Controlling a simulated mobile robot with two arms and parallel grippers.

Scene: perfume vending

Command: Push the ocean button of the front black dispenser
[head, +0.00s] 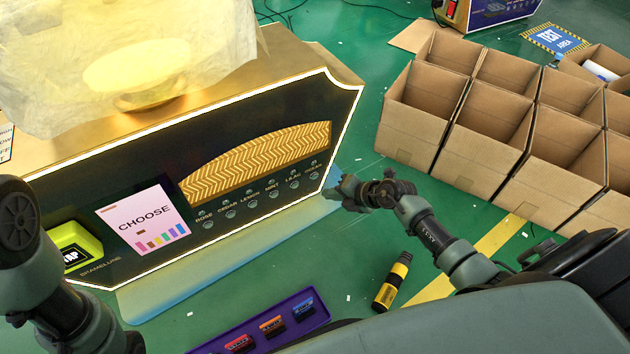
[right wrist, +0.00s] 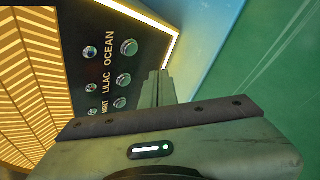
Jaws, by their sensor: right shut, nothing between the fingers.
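The black dispenser (head: 120,185) has a gold top, a lit white edge and a row of scent labels with round metal parts above and below each. The ocean label is at the right end of the row, with a round button (head: 312,176) below it. In the right wrist view the ocean button (right wrist: 128,47) is uncovered. My right gripper (head: 343,190) is shut and empty, just right of the dispenser's front; its fingertips also show in the right wrist view (right wrist: 158,82), below and right of the ocean button, apparently apart from it. My left gripper is out of view.
Open cardboard boxes (head: 490,110) stand at the right. A black and yellow cylinder (head: 393,281) lies on the green floor. A purple tray (head: 318,319) with small coloured items lies in front. A CHOOSE screen (head: 143,217) and yellow TAP pad (head: 82,240) are at the dispenser's left.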

